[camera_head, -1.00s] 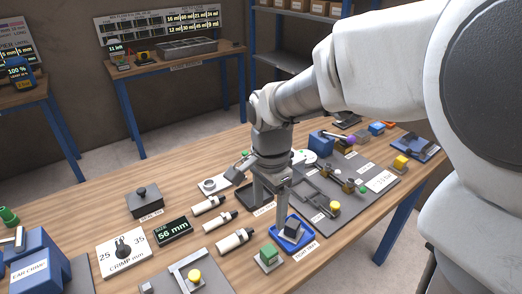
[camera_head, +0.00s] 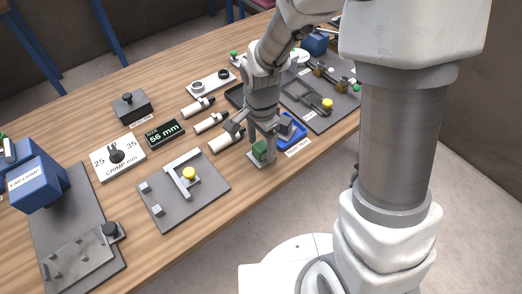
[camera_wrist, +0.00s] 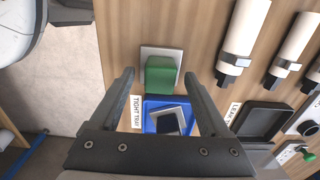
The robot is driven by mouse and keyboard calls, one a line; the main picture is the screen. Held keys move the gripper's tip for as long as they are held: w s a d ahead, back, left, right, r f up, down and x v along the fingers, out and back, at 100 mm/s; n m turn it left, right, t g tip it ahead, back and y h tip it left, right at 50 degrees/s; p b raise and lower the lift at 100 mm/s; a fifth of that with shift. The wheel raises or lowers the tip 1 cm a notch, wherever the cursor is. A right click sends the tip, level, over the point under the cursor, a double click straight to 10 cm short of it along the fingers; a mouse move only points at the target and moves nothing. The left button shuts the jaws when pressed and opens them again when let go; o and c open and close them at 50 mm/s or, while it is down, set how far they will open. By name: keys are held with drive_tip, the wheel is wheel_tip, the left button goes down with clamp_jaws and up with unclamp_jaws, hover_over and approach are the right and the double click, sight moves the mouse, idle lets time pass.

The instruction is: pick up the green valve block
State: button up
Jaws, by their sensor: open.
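The green valve block (camera_head: 261,149) sits on a small light-grey square plate (camera_head: 262,162) near the table's front edge. In the wrist view the green block (camera_wrist: 160,75) lies ahead of my gripper, roughly midway between the lines of its two fingers. My gripper (camera_wrist: 162,82) is open and empty, with its fingers apart on either side. In the head view my gripper (camera_head: 264,138) hangs right above the block, and one finger partly covers the view there. I cannot tell the exact height gap.
The blue tight tray (camera_head: 295,130) holding a dark and light part stands close beside the block. White cylinders (camera_head: 225,141) lie behind and to the left. A grey fixture plate with a yellow knob (camera_head: 189,174) is at the left. A dark tray (camera_wrist: 262,122) is right of the blue tray.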

drive_tip(key=shift+f, duration=0.45)
clamp_jaws()
